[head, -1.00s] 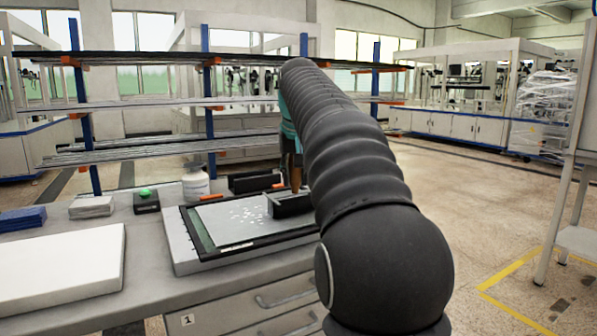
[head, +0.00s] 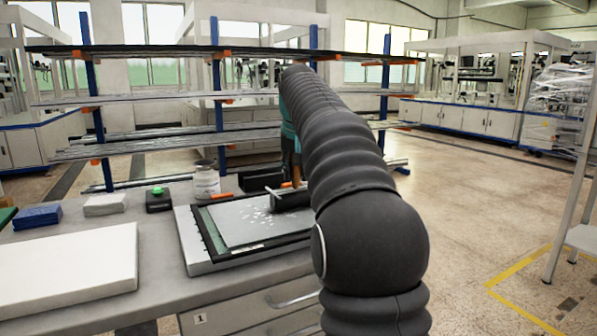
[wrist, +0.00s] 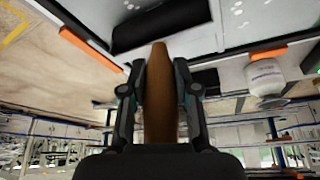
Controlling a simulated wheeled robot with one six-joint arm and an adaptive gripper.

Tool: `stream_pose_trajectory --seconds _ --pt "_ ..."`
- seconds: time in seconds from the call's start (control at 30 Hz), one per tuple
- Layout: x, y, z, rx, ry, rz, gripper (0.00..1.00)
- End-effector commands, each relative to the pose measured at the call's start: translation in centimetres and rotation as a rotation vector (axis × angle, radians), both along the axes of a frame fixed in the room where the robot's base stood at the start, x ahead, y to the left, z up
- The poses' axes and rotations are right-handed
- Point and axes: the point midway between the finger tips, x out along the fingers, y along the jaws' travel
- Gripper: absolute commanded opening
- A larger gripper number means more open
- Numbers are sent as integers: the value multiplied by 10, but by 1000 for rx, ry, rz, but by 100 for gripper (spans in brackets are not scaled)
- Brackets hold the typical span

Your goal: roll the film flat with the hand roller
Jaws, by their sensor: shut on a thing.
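A pale film (head: 235,230) with a cluster of small white spots lies on a dark-edged plate on the bench. Some white spots also show at the top of the wrist view. My gripper (wrist: 160,75) is shut on the brown wooden handle of the hand roller (wrist: 160,27). The black roller drum (head: 292,199) is at the far right part of the plate in the head view, with a thin metal rod at its left end. I cannot tell whether the drum touches the film. My arm hides the plate's right side and most of the gripper in the head view.
A white jar (head: 206,181), a black holder (head: 262,181) and an orange strip (head: 222,195) are behind the plate. A black box with a green button (head: 158,199), blue pads (head: 38,216) and a white slab (head: 65,260) are to the left. A rod rack stands behind the bench.

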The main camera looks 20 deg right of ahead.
Motion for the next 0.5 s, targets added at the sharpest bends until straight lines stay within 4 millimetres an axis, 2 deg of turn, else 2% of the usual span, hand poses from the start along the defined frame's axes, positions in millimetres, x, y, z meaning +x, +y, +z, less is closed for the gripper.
stream_pose_trajectory --seconds 0.5 --pt "23 1 0 -1 0 2 2"
